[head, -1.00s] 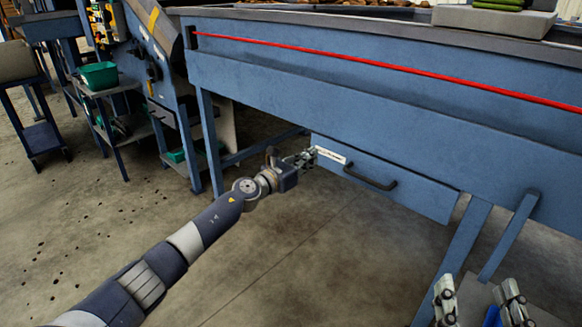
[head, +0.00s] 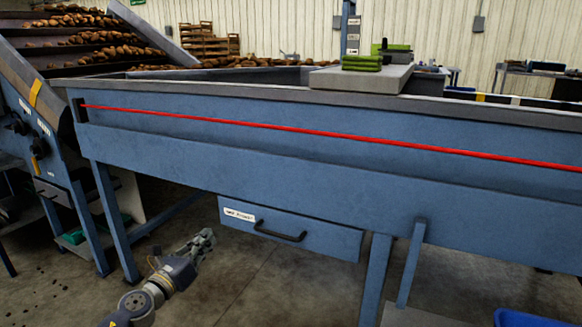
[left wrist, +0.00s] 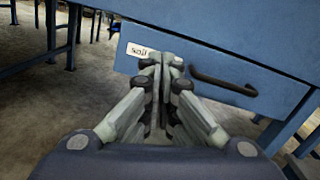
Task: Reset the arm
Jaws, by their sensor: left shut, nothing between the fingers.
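My left gripper (head: 203,240) is shut and empty. In the head view it is low at the left, below and to the left of a blue drawer (head: 325,237) under the grader's table. In the left wrist view its closed fingers (left wrist: 160,72) point toward the drawer front (left wrist: 205,68), overlapping it in the picture near the white label. The drawer looks shut and has a black handle (head: 280,232), which also shows in the left wrist view (left wrist: 222,84). I cannot tell the exact gap between fingers and drawer. My right gripper is not in view.
The blue grader table (head: 330,165) with a red cord (head: 300,131) spans the view. A grey block with green cloths (head: 362,64) stands on top. A table leg (head: 376,280) and brace stand right of the drawer. A blue bin (head: 525,319) is at bottom right. Concrete floor is open below.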

